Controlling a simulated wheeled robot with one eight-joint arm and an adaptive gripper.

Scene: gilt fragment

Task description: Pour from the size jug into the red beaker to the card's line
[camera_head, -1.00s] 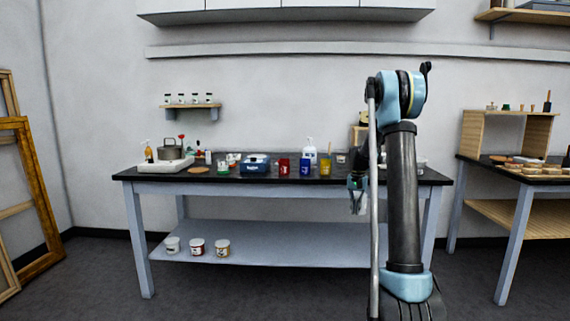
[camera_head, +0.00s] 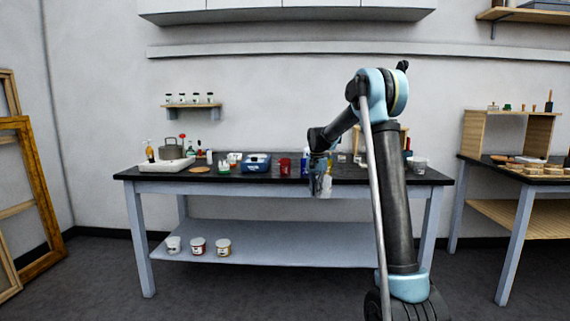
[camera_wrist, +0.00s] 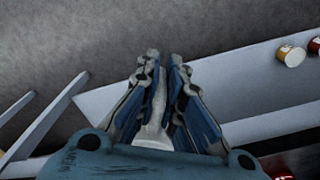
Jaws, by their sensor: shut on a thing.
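My gripper (camera_head: 321,182) is in front of the table's front edge, right of the red beaker and apart from it. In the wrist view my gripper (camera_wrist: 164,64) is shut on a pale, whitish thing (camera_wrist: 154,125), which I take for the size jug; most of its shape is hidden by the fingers. I cannot tell its contents or tilt. The red beaker (camera_head: 285,167) stands upright near the middle of the black tabletop. I cannot make out the card or its line.
The table (camera_head: 230,179) also bears a blue beaker (camera_head: 304,167), partly hidden by my arm, a blue box (camera_head: 257,162), a pot (camera_head: 172,148) on a white tray and a clear bowl (camera_head: 417,164). Several tubs (camera_head: 198,246) stand on the lower shelf.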

